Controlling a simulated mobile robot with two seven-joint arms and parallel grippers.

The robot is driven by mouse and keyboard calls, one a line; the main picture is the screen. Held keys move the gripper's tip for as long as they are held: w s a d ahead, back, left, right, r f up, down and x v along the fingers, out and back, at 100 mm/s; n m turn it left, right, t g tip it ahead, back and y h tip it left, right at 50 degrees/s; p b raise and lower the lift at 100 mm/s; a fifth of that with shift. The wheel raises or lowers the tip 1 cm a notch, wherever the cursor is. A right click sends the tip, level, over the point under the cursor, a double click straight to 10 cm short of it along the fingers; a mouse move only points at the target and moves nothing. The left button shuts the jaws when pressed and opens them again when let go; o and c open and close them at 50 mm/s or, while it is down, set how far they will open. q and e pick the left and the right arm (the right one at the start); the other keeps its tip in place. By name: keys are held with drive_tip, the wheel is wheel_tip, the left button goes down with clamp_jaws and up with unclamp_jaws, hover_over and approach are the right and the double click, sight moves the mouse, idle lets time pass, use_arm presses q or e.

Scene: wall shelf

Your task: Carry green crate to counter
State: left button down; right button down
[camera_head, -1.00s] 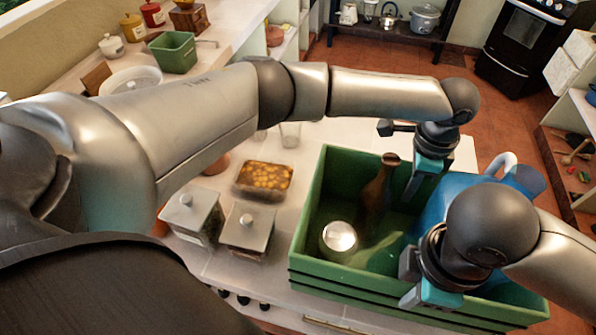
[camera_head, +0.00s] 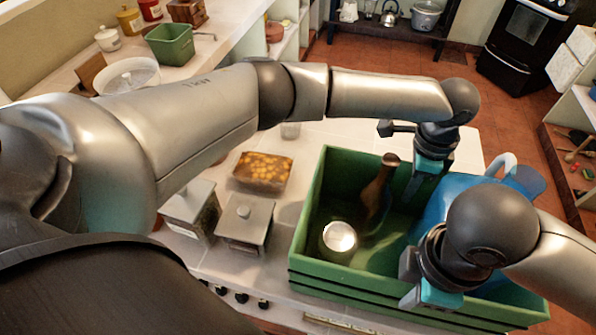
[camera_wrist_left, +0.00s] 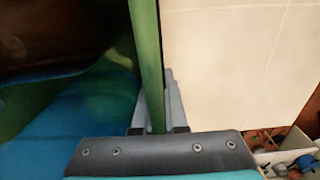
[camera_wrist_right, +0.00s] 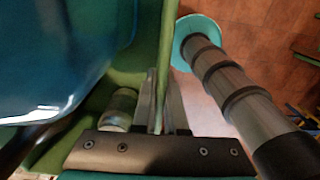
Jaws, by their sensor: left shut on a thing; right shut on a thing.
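The green crate (camera_head: 350,283) spans the lower middle of the head view, over the white counter; I cannot tell whether its base touches the top. It holds a brown bottle (camera_head: 376,190), a can with a shiny top (camera_head: 339,238) and a large blue container (camera_head: 437,207), partly hidden by my right arm. My left gripper (camera_head: 415,183) is shut on the far wall; the green edge (camera_wrist_left: 147,65) runs between its fingers in the left wrist view. My right gripper (camera_head: 416,298) is shut on the near wall, and its fingers pinch that rim (camera_wrist_right: 160,110) in the right wrist view.
On the white counter (camera_head: 215,262), left of the crate, stand two lidded canisters (camera_head: 190,207) (camera_head: 243,226) and a tray of orange food (camera_head: 262,170). A smaller green bin (camera_head: 171,45) and several jars stand farther back. Tiled floor lies at the right.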

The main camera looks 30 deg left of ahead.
use_arm(q)
drive_tip(key=shift+d+f+b, duration=0.1)
drive_tip(key=shift+f+b, duration=0.2)
use_arm(e)
drive_tip(key=shift+w+f, duration=0.1)
drive_tip(key=shift+f, duration=0.25)
use_arm(q)
drive_tip(key=c, duration=1)
unclamp_jaws()
use_arm(e)
drive_tip(key=c, duration=1)
unclamp_jaws()
use_arm(q)
drive_tip(key=shift+o, duration=0.2)
use_arm(e)
drive_tip(key=shift+o, duration=0.2)
use_arm(q)
wheel_tip(320, 180, up, 12)
use_arm(e)
wheel_tip(320, 180, up, 12)
drive_tip(key=shift+r, duration=0.1)
